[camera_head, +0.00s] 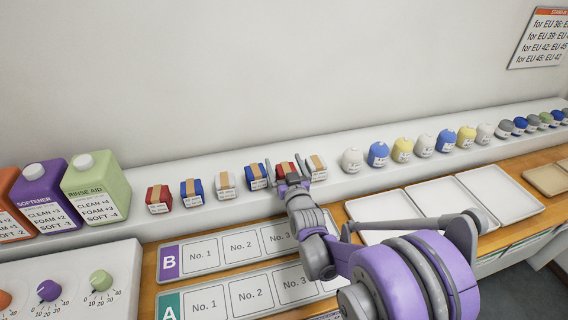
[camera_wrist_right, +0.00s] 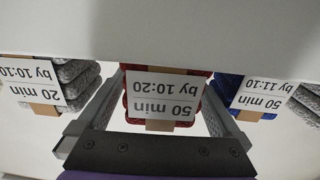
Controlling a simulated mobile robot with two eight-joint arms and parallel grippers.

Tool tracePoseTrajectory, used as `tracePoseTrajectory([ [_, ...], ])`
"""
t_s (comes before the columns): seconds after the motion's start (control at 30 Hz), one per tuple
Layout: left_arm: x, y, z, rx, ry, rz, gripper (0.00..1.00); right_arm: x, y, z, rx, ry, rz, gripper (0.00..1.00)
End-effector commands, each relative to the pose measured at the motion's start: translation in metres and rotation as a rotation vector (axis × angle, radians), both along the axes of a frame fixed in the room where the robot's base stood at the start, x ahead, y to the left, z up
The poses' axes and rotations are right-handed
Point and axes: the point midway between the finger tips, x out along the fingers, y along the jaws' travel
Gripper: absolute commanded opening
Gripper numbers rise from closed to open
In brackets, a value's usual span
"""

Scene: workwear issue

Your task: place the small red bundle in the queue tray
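Two red bundles show in the head view on the white ledge: one red bundle (camera_head: 159,198) at the left end of the bundle row, another red bundle (camera_head: 284,170) further right. My right gripper (camera_head: 284,168) is at the latter, its fingers apart on either side. In the right wrist view this red bundle (camera_wrist_right: 160,118), labelled "50 min by 10:20", lies between the fingers of my right gripper (camera_wrist_right: 154,100); no firm contact is visible. Which bundle counts as small is unclear. No tray is readably marked queue; white trays (camera_head: 436,206) lie at right. My left gripper is out of view.
Blue bundles (camera_head: 255,177) and grey bundles (camera_head: 225,182) stand close beside the red one. Boards B (camera_head: 169,262) and A (camera_head: 170,306) with numbered fields lie in front. Jugs (camera_head: 92,190) stand left; small coloured pouches (camera_head: 402,150) line the ledge rightward.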

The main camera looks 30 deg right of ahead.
Motion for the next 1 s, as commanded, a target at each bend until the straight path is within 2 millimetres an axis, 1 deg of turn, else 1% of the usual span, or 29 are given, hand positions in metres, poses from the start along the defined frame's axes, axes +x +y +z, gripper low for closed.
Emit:
tracePoseTrajectory([
  [0.27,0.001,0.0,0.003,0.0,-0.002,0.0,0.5,-0.001,0.0,0.001,0.0,0.0,0.0,1.0],
  [0.37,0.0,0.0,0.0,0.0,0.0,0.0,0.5,-0.015,0.004,0.0,0.0,0.0,0.0,1.0],
  [0.6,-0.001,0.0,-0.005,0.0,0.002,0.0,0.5,-0.058,0.017,0.007,0.0,0.0,0.0,1.0],
  [0.7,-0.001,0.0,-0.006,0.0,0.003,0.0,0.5,-0.077,0.022,0.007,0.0,0.0,0.0,1.0],
  [0.87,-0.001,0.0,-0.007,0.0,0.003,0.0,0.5,-0.096,0.028,0.008,0.0,0.0,0.0,1.0],
  [0.93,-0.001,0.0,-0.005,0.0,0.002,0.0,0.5,-0.101,0.029,0.008,0.0,0.0,0.0,0.89],
  [0.97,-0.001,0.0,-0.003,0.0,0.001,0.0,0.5,-0.104,0.03,0.009,0.0,-0.001,0.0,0.86],
  [1.0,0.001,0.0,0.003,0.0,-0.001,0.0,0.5,-0.109,0.032,0.01,0.001,-0.001,0.0,0.86],
])
